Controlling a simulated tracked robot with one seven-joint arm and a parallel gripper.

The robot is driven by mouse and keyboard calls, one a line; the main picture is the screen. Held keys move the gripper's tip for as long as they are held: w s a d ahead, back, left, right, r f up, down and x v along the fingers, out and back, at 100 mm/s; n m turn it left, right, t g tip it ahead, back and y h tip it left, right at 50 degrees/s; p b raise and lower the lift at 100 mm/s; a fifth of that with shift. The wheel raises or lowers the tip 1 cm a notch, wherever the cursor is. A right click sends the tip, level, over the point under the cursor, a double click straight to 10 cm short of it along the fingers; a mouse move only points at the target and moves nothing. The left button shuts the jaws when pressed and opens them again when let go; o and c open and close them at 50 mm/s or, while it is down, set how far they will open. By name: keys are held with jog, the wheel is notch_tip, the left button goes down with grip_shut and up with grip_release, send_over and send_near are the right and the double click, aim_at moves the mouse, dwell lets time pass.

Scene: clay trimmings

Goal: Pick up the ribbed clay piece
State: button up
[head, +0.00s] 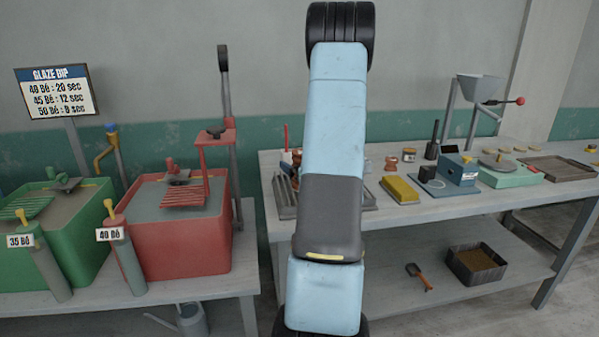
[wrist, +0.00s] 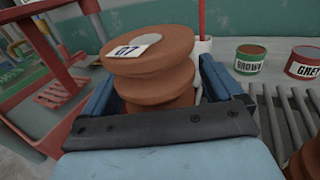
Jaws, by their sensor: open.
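My gripper (wrist: 157,76) is open, with one blue finger at the left of the piece and one at the right. I cannot tell whether either finger touches it. The dark palm bar hides the base of the piece. In the head view my arm hides the gripper and much of this area.
A slatted grey rack (wrist: 291,112) lies to the right, with another brown clay form (wrist: 306,160) at the edge. A red glaze tank (head: 180,245) stands left of the workbench (head: 440,208).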

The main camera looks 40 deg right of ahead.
jog(key=shift+c, duration=0.2)
jog(key=c, duration=1.5)
jog(key=shift+r, duration=0.1)
